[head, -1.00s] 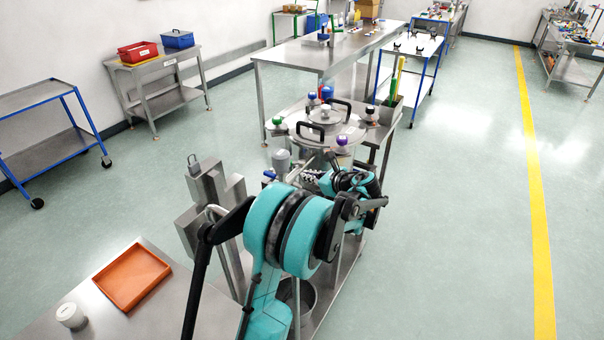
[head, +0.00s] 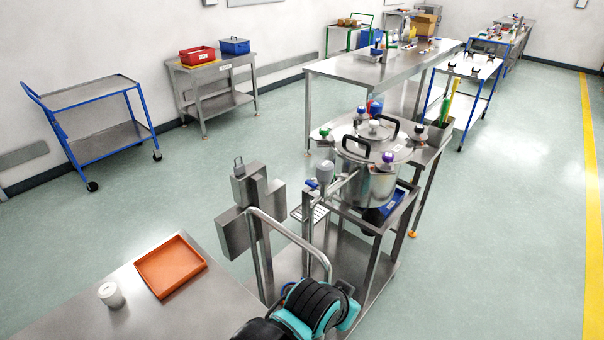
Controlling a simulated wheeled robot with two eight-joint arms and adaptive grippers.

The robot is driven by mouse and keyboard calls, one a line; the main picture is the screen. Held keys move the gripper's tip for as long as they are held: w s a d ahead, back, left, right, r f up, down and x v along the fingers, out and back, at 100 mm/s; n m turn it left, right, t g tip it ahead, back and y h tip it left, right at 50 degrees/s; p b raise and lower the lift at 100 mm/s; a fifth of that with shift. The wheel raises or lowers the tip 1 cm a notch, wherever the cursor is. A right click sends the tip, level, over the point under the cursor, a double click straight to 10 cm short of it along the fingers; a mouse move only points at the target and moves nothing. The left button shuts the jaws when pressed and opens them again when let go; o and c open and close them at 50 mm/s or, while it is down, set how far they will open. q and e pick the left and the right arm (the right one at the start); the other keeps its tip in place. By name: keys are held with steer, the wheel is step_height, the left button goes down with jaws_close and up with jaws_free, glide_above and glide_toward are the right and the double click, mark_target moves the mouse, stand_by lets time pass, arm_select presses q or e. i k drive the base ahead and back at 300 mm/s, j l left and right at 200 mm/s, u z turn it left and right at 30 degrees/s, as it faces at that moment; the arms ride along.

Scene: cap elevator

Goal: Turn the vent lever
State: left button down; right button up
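A round steel vessel (head: 368,184) stands on a steel stand at centre right. A small blue-handled fitting (head: 312,184) sits on the pipework at the vessel's left side, beside a grey cup-like part (head: 325,171). I cannot tell which of these parts is the vent lever. Neither of my grippers is in view; only a teal and black part of my arm shows at the bottom centre.
A steel table with an orange tray (head: 171,266) and a white cylinder (head: 111,294) is at lower left. A grey box-like column (head: 262,210) and curved pipe (head: 300,243) stand left of the vessel. A blue trolley (head: 92,96) is farther left. Floor at right is clear.

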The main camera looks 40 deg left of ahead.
mark_target(345, 176)
steer(key=i+l+u, duration=0.1)
steer(key=u, duration=0.35)
steer(key=i+l+u, duration=0.25)
steer(key=u, duration=0.25)
steer(key=i+l+u, duration=0.15)
steer(key=u, duration=0.3)
steer(key=l, duration=0.1)
